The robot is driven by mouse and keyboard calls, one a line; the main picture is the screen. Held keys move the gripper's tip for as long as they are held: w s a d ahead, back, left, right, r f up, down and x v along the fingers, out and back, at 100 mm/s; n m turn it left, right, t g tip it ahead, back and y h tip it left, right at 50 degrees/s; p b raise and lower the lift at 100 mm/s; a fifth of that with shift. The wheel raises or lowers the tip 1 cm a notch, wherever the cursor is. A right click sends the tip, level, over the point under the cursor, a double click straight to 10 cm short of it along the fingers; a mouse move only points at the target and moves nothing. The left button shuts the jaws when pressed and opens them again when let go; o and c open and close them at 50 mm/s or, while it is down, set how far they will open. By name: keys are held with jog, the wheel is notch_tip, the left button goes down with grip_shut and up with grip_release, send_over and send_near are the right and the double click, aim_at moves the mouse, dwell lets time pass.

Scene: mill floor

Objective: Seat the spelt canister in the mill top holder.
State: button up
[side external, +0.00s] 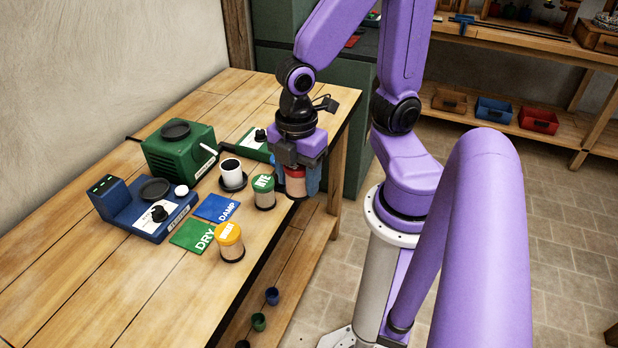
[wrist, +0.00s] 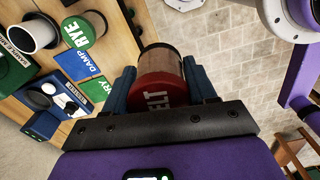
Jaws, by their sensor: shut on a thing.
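My gripper (side external: 297,182) is shut on the spelt canister (side external: 295,187), near the table's right edge by the rye canister. In the wrist view, the blue fingers of my gripper (wrist: 160,82) press either side of the canister (wrist: 162,90), which has a red lid reading "ELT" and a clear body with tan contents. The rest of its label is hidden. A green machine (side external: 185,152), seemingly the mill, stands at the back of the table. A round black holder (side external: 176,129) on its top looks empty. My gripper is apart from it, to its right.
A blue device (side external: 150,212) with a black dish sits at the left. A green DRY card (side external: 192,236) and blue DAMP card (side external: 217,208) lie flat. The front-left tabletop is clear.

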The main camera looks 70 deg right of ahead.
jog(key=w+a+r+m, duration=0.1)
jog(key=w+r+m, duration=0.1)
jog(key=w, duration=0.8)
jog(key=w+a+r+m, duration=0.1)
jog(key=w+r+m, duration=0.1)
jog(key=w, duration=0.9)
jog(key=w+d+r+m, duration=0.1)
jog(key=w+d+m, duration=0.1)
jog(key=w+d, duration=0.55)
jog(key=w+d+m, duration=0.3)
jog(key=w+d, duration=0.1)
jog(key=w, duration=0.6)
jog(key=shift+f, duration=2.55)
jog(key=shift+f, duration=0.6)
jog(key=o, duration=0.9)
